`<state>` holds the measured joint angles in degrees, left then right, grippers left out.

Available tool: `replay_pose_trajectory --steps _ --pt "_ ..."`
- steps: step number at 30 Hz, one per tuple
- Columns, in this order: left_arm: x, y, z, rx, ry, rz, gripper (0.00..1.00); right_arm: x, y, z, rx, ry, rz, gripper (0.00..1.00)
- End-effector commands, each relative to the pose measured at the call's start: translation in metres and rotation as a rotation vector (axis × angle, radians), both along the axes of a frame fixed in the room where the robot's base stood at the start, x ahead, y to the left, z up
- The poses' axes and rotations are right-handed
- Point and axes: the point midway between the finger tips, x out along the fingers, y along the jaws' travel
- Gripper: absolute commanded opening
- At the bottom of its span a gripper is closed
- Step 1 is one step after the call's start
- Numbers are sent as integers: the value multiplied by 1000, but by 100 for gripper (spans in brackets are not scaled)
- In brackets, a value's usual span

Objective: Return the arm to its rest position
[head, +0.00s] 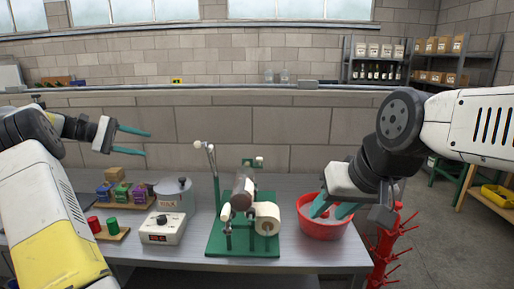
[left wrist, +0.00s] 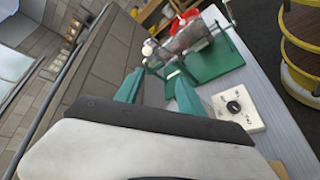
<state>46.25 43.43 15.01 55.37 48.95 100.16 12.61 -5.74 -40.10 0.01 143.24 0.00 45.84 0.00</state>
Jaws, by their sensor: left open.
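My left gripper (head: 147,143) is at the left of the head view, raised above the table in front of the block wall. Its two teal fingers are apart with nothing between them. In the left wrist view the open fingers (left wrist: 160,82) point toward the labelling machine, with clear space between. My right gripper (head: 332,209) points down into the red bowl (head: 333,230) at the right end of the table. Its teal fingers look apart, and I see nothing held; the bowl rim partly hides the tips.
The grey table (head: 190,258) carries a green-based labelling machine (head: 243,245) with a bottle and white roll, a white dial box (head: 162,229), a lidded pot (head: 174,196) and coloured blocks on trays. A red rack (head: 383,255) stands right of the table. Air around my left gripper is free.

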Motion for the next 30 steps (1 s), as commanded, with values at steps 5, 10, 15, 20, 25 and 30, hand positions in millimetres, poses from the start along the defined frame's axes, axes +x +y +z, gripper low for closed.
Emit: replay_pose_trajectory --steps 5,10,15,20,25,30 --pt "-3 -40 14 95 7 -33 46 0 0 0 0 0 0 39" --pt "-16 -86 26 224 7 -72 46 0 0 0 0 0 0 39" --pt "-52 -146 39 428 -24 -126 46 0 0 0 0 0 0 39" --pt "-107 -192 43 652 -102 -181 46 0 0 0 0 0 0 39" --pt "-174 -220 38 869 -229 -237 46 0 0 0 0 0 0 39" --pt "-241 -233 22 1051 -396 -294 46 0 0 0 0 0 0 39"
